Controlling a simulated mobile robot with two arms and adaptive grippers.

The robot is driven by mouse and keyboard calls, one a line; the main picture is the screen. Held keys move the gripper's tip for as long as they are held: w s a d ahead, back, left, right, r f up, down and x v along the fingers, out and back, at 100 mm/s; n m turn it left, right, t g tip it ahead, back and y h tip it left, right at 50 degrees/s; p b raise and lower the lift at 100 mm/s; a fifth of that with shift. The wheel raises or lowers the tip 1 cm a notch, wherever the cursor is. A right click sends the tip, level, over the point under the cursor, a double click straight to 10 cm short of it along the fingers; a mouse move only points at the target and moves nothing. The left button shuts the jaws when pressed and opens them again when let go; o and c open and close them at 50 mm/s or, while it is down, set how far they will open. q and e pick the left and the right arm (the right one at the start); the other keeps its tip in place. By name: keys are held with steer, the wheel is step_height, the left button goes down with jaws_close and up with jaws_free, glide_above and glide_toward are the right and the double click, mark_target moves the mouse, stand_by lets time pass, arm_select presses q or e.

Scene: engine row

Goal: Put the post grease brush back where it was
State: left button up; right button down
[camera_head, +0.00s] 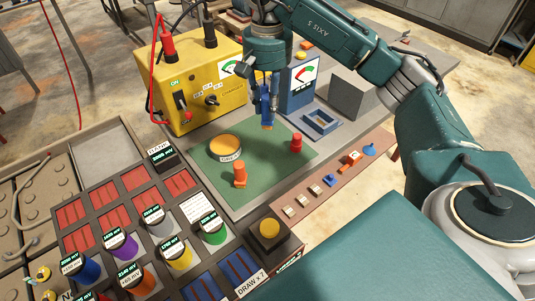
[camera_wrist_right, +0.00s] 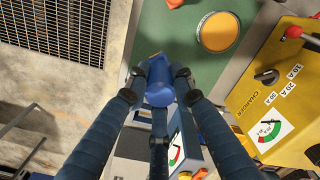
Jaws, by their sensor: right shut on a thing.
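My right gripper (camera_head: 266,100) is shut on a blue, upright cylinder-shaped thing with an orange lower tip (camera_head: 267,125), which looks like the post grease brush. It hangs above the back part of the green mat (camera_head: 262,172), apart from it as far as I can tell. In the right wrist view the gripper's fingers (camera_wrist_right: 160,85) close around the blue body (camera_wrist_right: 159,92). The round orange grease pot (camera_head: 225,146) sits on the mat to the left. My left gripper is not in view.
An orange post (camera_head: 240,172) and a red post (camera_head: 296,143) stand on the mat. The yellow charger (camera_head: 205,85) and a blue meter box (camera_head: 300,84) stand behind. A brown strip (camera_head: 318,192) with small parts lies at right. A button box (camera_head: 268,234) is in front.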

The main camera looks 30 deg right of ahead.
mark_target(267, 120)
steer(key=f, duration=0.5)
steer(key=shift+w+f, duration=0.2)
steer(key=shift+f, duration=0.1)
step_height(267, 120, down, 11)
steer(key=p, duration=0.2)
steer(key=shift+s+r+p, duration=0.15)
steer(key=shift+p, duration=0.15)
steer(key=shift+f, duration=0.25)
steer(key=shift+f, duration=0.15)
